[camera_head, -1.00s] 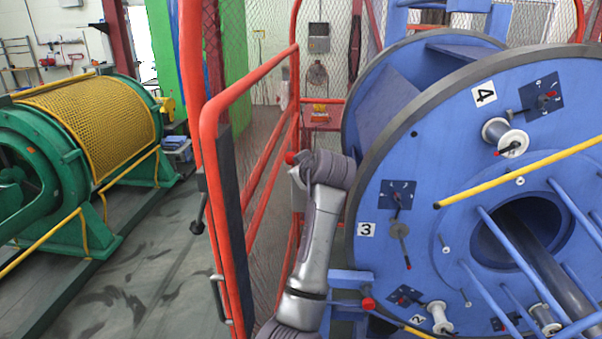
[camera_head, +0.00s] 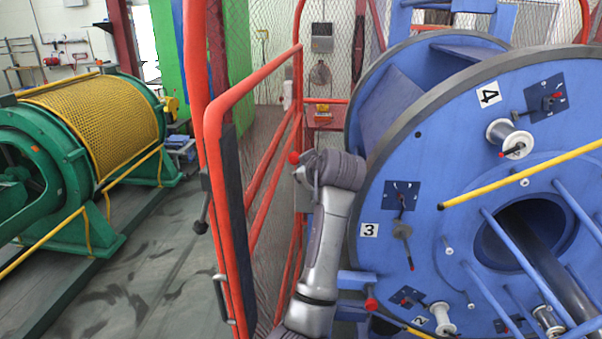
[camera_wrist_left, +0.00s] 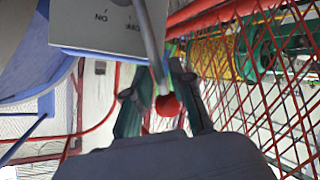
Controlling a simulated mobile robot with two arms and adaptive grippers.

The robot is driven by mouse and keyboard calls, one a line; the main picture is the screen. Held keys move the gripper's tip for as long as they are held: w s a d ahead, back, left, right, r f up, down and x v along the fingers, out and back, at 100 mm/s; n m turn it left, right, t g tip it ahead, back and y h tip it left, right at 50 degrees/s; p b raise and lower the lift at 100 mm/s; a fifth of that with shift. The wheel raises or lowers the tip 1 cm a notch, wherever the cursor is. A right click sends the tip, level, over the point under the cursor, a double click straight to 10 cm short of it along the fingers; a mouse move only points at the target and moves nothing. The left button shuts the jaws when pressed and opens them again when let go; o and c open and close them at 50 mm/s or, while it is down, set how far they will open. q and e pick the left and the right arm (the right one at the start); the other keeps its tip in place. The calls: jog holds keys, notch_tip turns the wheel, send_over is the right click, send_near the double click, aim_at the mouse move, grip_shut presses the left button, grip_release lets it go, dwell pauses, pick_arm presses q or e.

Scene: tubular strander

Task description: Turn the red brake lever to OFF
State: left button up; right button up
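The red brake lever shows in the left wrist view as a grey rod ending in a round red knob (camera_wrist_left: 168,105). In the head view a red knob (camera_head: 294,157) shows at the tip of my left arm, whose wrist hides the fingers and plate. My right gripper is not in view.
A large blue strander wheel (camera_head: 432,190) with bobbins and yellow bars stands close to the right of my arm. A red mesh gate (camera_head: 222,110) stands to its left. A green machine with a yellow mesh drum (camera_head: 95,120) is farther left. Floor (camera_head: 150,265) lies open between.

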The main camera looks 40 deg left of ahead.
pick_arm(q)
jog(key=v, duration=0.9)
jog(key=shift+d, duration=0.25)
jog(key=shift+s+r, duration=0.1)
jog(key=shift+r, duration=0.05)
